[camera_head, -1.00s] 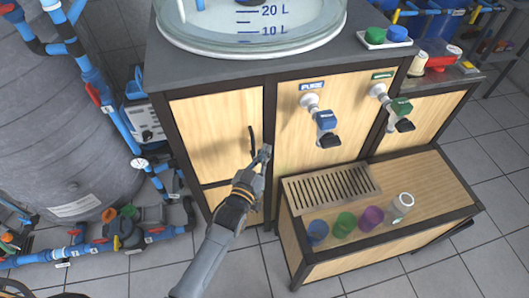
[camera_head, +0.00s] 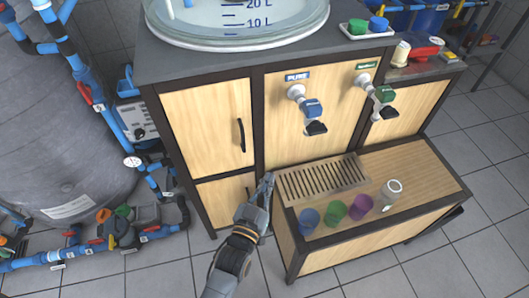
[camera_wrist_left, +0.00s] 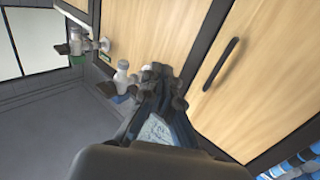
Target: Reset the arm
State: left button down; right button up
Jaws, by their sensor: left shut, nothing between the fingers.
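My left gripper (camera_head: 266,187) is shut and empty. In the head view it is in front of the wooden cabinet, below the black door handle (camera_head: 241,135) and left of the slatted drip tray (camera_head: 322,180). It looks apart from the handle. In the left wrist view my gripper (camera_wrist_left: 165,80) shows in the middle, with the cabinet door (camera_wrist_left: 245,80) and its handle (camera_wrist_left: 221,63) to the right. My right gripper does not show.
A low bench holds a blue cup (camera_head: 308,219), a green cup (camera_head: 335,211), a purple cup (camera_head: 360,206) and a clear jar (camera_head: 391,190). A blue tap (camera_head: 312,107) and a green tap (camera_head: 384,94) stick out above. Tiled floor lies in front.

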pick_arm(q)
jog(key=s+a+f+g+y, duration=0.1)
jog(key=s+a+f+g, duration=0.2)
jog(key=f, duration=0.7)
jog(key=s+a+f+g+y, duration=0.1)
jog(key=s+a+f+g, duration=0.1)
jog(key=s+f, duration=0.5)
jog(key=s+a+f+g, duration=0.2)
jog(key=s+f+g, duration=0.1)
jog(key=f, duration=0.9)
jog(key=s+a+f+g+y, duration=0.1)
jog(key=s+a+f+g, duration=0.1)
jog(key=s+a+f, duration=0.3)
jog(key=s+a+f+g+y, duration=0.1)
jog(key=s+a+f+g, duration=0.2)
jog(key=s, duration=0.9)
jog(key=s+a+f+n+g+y, duration=0.1)
jog(key=s+a+f+g, duration=0.2)
jog(key=s+a+f, duration=0.4)
jog(key=shift+s+f+y, duration=0.3)
jog(key=shift+s, duration=0.4)
